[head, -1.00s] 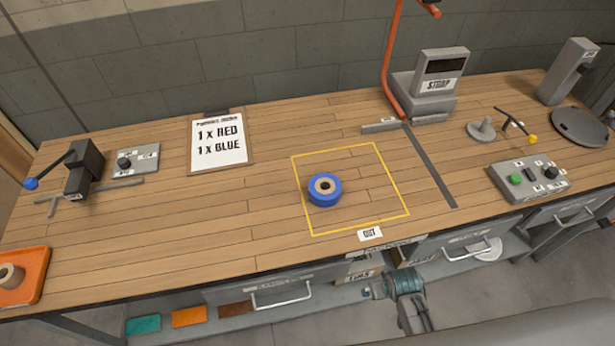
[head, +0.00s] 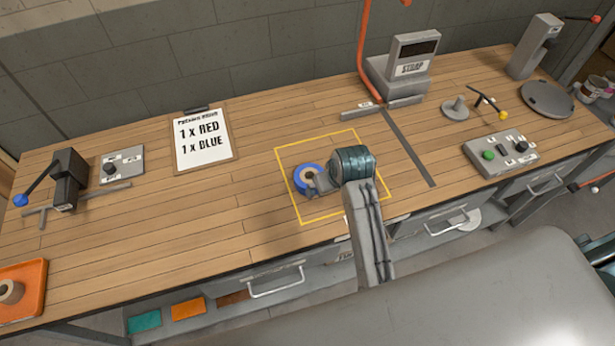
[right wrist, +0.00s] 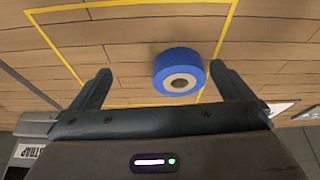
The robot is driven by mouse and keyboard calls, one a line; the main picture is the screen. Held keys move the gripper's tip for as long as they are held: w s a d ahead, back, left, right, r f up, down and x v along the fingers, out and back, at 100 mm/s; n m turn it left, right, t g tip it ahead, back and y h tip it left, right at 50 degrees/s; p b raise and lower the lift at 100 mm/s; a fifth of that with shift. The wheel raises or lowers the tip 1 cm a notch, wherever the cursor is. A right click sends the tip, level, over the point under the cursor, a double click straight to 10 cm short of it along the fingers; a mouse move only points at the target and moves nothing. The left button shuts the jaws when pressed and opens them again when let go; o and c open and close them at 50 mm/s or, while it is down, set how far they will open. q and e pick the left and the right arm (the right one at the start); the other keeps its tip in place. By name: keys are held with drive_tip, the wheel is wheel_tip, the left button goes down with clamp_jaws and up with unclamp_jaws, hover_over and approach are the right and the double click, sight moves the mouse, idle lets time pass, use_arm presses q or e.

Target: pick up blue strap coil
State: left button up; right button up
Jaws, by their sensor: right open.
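The blue strap coil (head: 303,180) lies flat on the wooden bench inside the yellow outlined square. My right gripper (head: 320,183) is over the square, just right of the coil, and hides part of its right side. In the right wrist view the coil (right wrist: 181,78) shows between the two open fingers of my right gripper (right wrist: 160,72), nearer the right-hand finger. The jaws are empty; I cannot tell the exact gap between fingers and coil. My left gripper is not in view.
The yellow square (head: 349,215) is otherwise clear. A clipboard (head: 202,140) reads 1 x RED, 1 x BLUE. The STRAP machine (head: 408,70) stands at the back, a button box (head: 500,152) at right, an orange tray (head: 30,275) with a tan roll at left.

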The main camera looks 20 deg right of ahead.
drive_tip(key=w+a+r, duration=0.1)
drive_tip(key=w, duration=0.1)
drive_tip(key=w+a+r, duration=0.2)
drive_tip(key=shift+w+a+r, duration=0.15)
drive_tip(key=shift+w+r, duration=0.15)
drive_tip(key=shift+w, duration=0.05)
drive_tip(key=shift+w+f+p, duration=0.2)
drive_tip(key=shift+f+p, duration=0.1)
drive_tip(key=p, duration=0.1)
approach(310, 177)
drive_tip(key=shift+w+a+f, duration=0.15)
drive_tip(key=shift+a+f, duration=0.15)
drive_tip(key=shift+f, duration=0.45)
drive_tip(key=shift+w+f+p, duration=0.15)
drive_tip(key=shift+f+p, duration=0.35)
drive_tip(key=shift+f, duration=0.05)
drive_tip(key=p+x, duration=0.1)
drive_tip(key=x, duration=0.2)
drive_tip(key=shift+d+f, duration=0.1)
drive_tip(key=shift+f, duration=0.05)
drive_tip(key=shift+w+f+p, duration=0.15)
drive_tip(key=shift+f+p, duration=0.15)
drive_tip(key=shift+f, duration=0.25)
drive_tip(key=c, duration=0.9)
drive_tip(key=shift+c, duration=0.6)
drive_tip(key=shift+r, duration=0.1)
